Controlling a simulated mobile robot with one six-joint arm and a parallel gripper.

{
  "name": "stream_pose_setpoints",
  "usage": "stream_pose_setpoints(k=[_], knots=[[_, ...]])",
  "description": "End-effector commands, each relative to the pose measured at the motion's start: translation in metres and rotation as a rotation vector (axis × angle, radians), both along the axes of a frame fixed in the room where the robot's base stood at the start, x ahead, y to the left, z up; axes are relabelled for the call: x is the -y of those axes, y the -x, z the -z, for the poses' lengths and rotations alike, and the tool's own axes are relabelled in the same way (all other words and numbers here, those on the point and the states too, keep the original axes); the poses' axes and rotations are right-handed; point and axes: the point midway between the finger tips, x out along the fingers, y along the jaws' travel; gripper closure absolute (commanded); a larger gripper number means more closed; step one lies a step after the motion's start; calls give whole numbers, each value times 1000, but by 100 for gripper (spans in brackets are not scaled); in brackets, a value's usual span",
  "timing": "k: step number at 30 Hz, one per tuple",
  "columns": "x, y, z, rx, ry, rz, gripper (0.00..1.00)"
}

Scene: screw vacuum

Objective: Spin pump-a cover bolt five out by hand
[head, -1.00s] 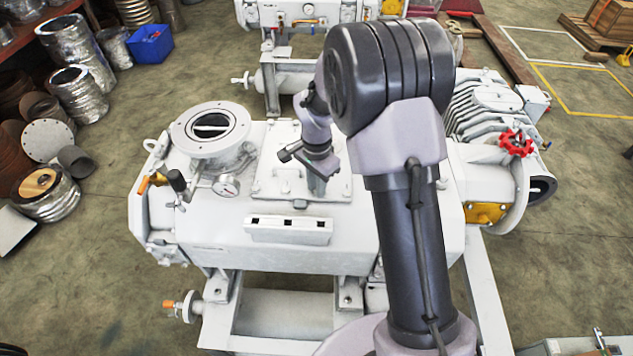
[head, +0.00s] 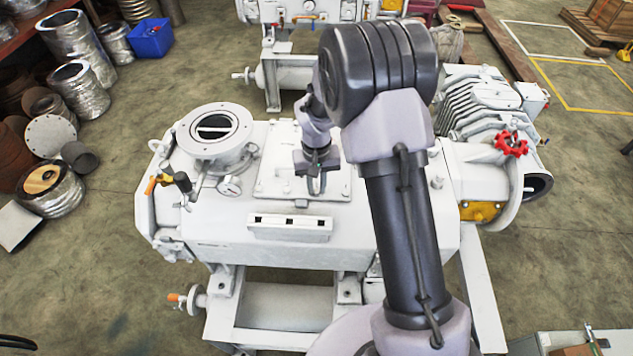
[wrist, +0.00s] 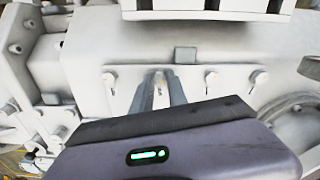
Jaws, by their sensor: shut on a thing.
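Pump-a (head: 215,235) is the large white machine in the middle of the head view, with a flat square cover plate (head: 275,180) on top. My gripper (head: 317,190) points down at the plate's near right part in the head view. In the wrist view my gripper (wrist: 159,75) has its two grey fingers close together around a small cover bolt (wrist: 158,82), mostly hidden between them. Other bolts show along the plate edge, one left (wrist: 110,80) and one right (wrist: 210,78) of the fingers. I cannot read which number the held bolt has.
A red handwheel (head: 511,144) is at the right. A second white machine (head: 300,15) stands behind, with floor between.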

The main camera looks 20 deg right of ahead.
Motion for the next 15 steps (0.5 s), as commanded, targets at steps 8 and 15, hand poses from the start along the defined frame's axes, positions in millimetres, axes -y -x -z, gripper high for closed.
stream_pose_setpoints(k=[8, 15], knots=[[0, 2, 1, -7, 0, -259, 100], [-1, 3, 1, -9, -2, -486, 100]])
